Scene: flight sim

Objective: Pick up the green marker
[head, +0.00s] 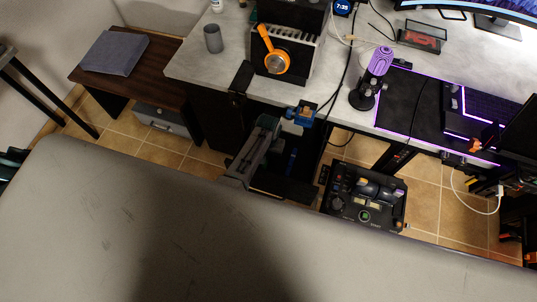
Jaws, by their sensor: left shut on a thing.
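No green marker can be made out in the head view. My left gripper (272,122) seems to be at the far end of the grey and black shape below the desk's front edge, small and dark against a dark background. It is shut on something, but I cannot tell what. A small blue object (301,114) with an orange part is close to its right, at the desk edge; I cannot tell whether they touch. My right gripper is not in view.
A black control panel (350,212) stands below. A large grey surface (110,225) fills the foreground.

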